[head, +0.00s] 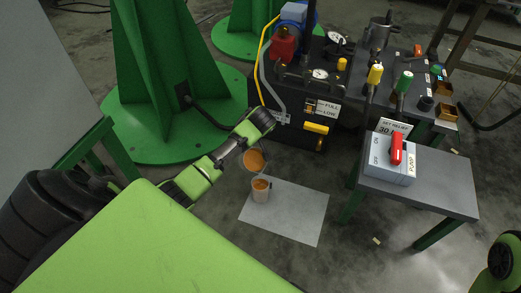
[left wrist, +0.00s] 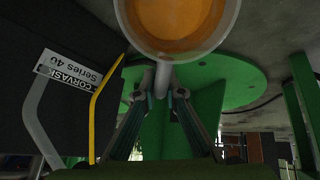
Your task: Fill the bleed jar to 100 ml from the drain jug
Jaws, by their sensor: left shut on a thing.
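My left gripper (head: 242,149) is shut on the handle of the drain jug (head: 254,163), a small clear vessel holding orange-brown liquid. The jug is tilted above the bleed jar (head: 260,194), close over its mouth. The jar stands upright on a pale mat (head: 300,222) and has orange-brown liquid inside. Its level marks are too small to read, and I cannot make out a stream. In the left wrist view the jug (left wrist: 180,22) fills the top, with its handle between the fingers of my left gripper (left wrist: 162,100). My right gripper is out of view.
A dark hydraulic unit (head: 300,135) with hoses, gauges and levers stands behind the mat. A small grey table (head: 440,185) on the right bears a pump switch box (head: 388,165) with a red lever. Green pedestals (head: 165,90) stand at the back left. The mat's right side is clear.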

